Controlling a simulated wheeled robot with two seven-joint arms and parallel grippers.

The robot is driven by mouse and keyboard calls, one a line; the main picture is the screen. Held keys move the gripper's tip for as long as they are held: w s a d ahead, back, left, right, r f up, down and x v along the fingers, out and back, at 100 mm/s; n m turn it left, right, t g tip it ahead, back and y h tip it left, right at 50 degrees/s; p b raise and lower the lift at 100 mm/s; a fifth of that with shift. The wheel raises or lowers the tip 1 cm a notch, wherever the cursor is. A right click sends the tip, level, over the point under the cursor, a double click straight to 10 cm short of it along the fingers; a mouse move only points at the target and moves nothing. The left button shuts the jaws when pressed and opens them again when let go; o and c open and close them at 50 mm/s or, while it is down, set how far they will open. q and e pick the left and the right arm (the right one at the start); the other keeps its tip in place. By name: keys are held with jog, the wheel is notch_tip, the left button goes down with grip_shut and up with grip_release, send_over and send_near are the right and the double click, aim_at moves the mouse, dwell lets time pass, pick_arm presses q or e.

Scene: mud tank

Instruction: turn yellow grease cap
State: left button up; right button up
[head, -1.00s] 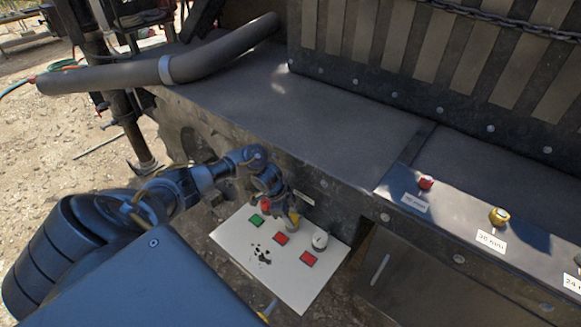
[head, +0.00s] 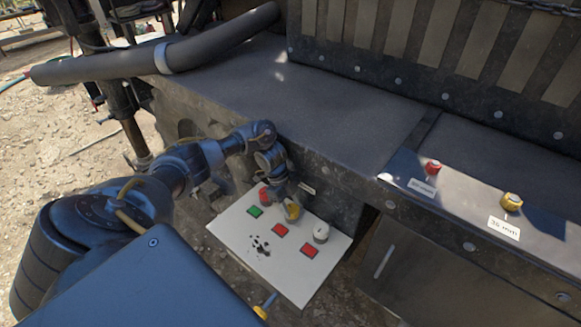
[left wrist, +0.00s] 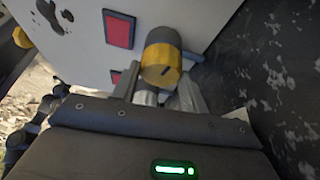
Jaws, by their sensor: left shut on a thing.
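The yellow grease cap (head: 293,212) stands on the white panel (head: 228,228), between a red cap (head: 264,195) and a white cap (head: 321,232). My left gripper (head: 289,203) reaches down from above and is shut on the yellow cap. My right gripper is not in view.
Another yellow knob (head: 512,201) and a red knob (head: 432,167) sit on the ledge to the right. A thick grey hose (head: 110,65) lies at the upper left.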

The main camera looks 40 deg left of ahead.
aim_at(291, 207)
pick_arm(q)
jog(key=shift+s+f, duration=0.1)
jog(key=o, duration=1)
jog(key=shift+a+r, duration=0.15)
jog(key=shift+r, duration=0.2)
jog(key=v, duration=0.2)
jog(key=shift+a+r, duration=0.25)
jog(key=shift+r, duration=0.05)
jog(key=a+b, duration=0.1)
jog(key=a, duration=0.2)
jog(key=a+b, duration=0.1)
jog(key=a, duration=0.3)
jog(key=a+b, duration=0.1)
jog(key=a, duration=0.2)
jog(key=shift+s+a+f+b, duration=0.15)
jog(key=shift+s+f+b, duration=0.1)
jog(key=shift+s+b, duration=0.1)
jog(key=shift+a+r, duration=0.1)
jog(key=shift+a, duration=0.55)
